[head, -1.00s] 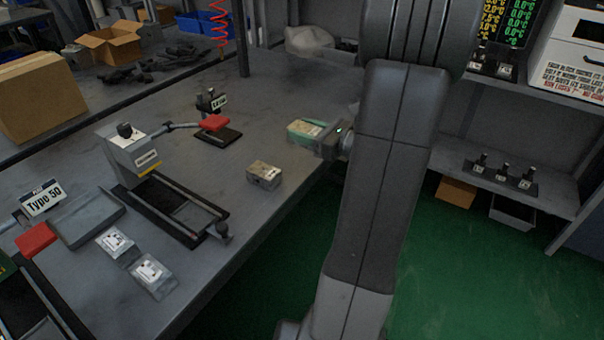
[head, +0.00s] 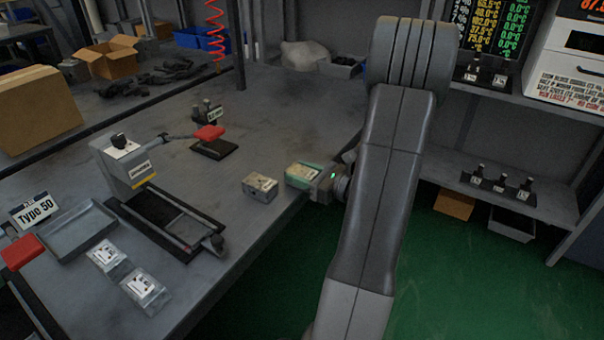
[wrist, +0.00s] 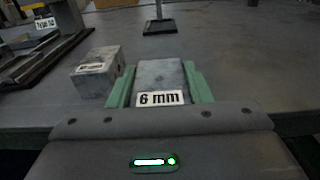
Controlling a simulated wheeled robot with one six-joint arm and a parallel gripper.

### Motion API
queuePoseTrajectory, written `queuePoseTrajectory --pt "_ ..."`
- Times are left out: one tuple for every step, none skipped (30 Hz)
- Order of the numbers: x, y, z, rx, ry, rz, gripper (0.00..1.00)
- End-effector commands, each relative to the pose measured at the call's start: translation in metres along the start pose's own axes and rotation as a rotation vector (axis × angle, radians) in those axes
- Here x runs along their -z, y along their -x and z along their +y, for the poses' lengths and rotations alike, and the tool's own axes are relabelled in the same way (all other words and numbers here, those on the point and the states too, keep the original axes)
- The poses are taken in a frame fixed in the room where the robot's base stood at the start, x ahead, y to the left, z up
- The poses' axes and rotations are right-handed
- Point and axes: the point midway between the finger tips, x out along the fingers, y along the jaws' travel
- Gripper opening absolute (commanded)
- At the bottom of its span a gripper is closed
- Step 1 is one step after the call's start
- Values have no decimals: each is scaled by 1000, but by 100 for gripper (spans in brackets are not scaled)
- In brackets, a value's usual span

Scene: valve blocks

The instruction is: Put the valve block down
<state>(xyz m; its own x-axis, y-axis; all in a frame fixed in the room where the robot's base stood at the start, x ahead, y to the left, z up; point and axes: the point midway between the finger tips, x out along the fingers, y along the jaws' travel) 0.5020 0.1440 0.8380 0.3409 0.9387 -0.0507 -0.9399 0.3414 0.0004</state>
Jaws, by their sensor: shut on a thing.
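My gripper (head: 304,174) is at the near right edge of the grey workbench (head: 310,115). Its green fingers are shut on a grey metal valve block (wrist: 160,74), with a white "6 mm" label facing the wrist camera. The held block is level, over or on the bench top; I cannot tell whether it touches. A second valve block (head: 260,187) stands on the bench just left of my gripper, with a small gap between. It also shows in the wrist view (wrist: 97,71).
Left of the blocks stands a clamp fixture (head: 126,165) with a black rail frame (head: 165,220). A red-handled fixture (head: 209,134) is further back. A grey tray (head: 75,235) and two bagged parts (head: 146,290) lie at the left. The bench behind my gripper is clear.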

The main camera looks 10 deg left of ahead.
Motion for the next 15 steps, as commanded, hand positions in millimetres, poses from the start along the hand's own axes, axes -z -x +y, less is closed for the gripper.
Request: queuePoseTrajectory --pt "-1 0 0 0 1 -2 5" --pt "-1 0 0 0 1 -2 5" --pt "-1 0 0 0 1 -2 5" --pt "-1 0 0 0 1 -2 5" --pt "-1 0 0 0 1 -2 5" --pt "-1 0 0 0 1 -2 5" --pt "0 0 0 0 1 -2 5" --pt "1 0 0 0 0 -2 5" --pt "3 0 0 0 0 -2 5" --pt "4 0 0 0 0 -2 5" --pt "5 0 0 0 0 -2 5" --pt "4 0 0 0 0 -1 49" --pt "4 0 0 0 0 -1 55" --pt "4 0 0 0 0 0 61" --pt "4 0 0 0 0 0 67"
